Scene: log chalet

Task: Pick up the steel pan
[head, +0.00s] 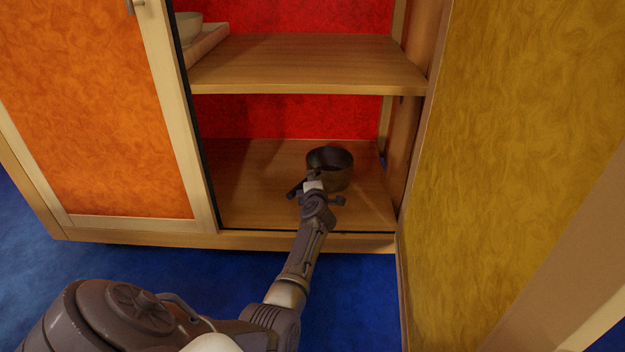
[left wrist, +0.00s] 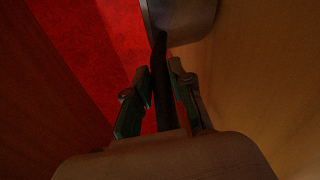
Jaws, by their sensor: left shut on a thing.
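The steel pan (head: 337,174) is a dark round pot in the lower compartment of the open cabinet, over the wooden floor board. I cannot tell whether it touches the board. My left gripper (head: 316,182) reaches in from the front and is shut on the pan's handle. In the left wrist view the pan (left wrist: 185,20) shows partly at the top edge, and its dark handle runs down between the two fingers of the left gripper (left wrist: 158,85). The gripper hides part of the handle in the head view. My right gripper is not in view.
A wooden shelf (head: 305,65) lies above the pan. An orange panel (head: 95,110) stands left of the opening and a yellow door (head: 500,130) stands open at the right. Blue floor (head: 150,265) lies in front.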

